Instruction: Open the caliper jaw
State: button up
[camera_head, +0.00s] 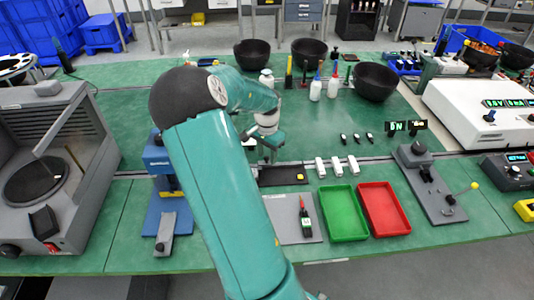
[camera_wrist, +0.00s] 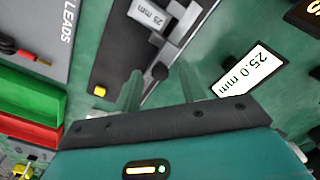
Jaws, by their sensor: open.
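The caliper (camera_wrist: 187,32) shows in the wrist view as a grey metal bar with stepped parts, lying at a slant on a black mat (camera_wrist: 112,65). A grey block marked 25 mm (camera_wrist: 148,15) lies against it at the top; whether the jaw touches it I cannot tell. A small dark round knob (camera_wrist: 160,72) sits at the caliper's near end. My gripper (camera_wrist: 160,80) is open, its two fingers apart on either side of the knob, with nothing visibly held. In the head view my gripper (camera_head: 270,148) is over the back of the black mat (camera_head: 275,176), and my arm hides much of the caliper.
A white 25.0 mm label (camera_wrist: 250,76) lies right of my gripper. Green (camera_head: 343,213) and red (camera_head: 385,208) trays, a grey leads board (camera_head: 285,225) and white blocks (camera_head: 337,166) are nearby. A blue press (camera_head: 160,170) stands left. Black bowls and bottles stand behind.

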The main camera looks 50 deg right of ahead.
jog(key=shift+c, duration=0.2)
grip_shut()
jog(key=shift+s+d, duration=0.45)
jog(key=shift+s, duration=0.1)
jog(key=shift+w, duration=0.1)
jog(key=shift+o, duration=0.2)
grip_release()
jog(key=shift+r, duration=0.1)
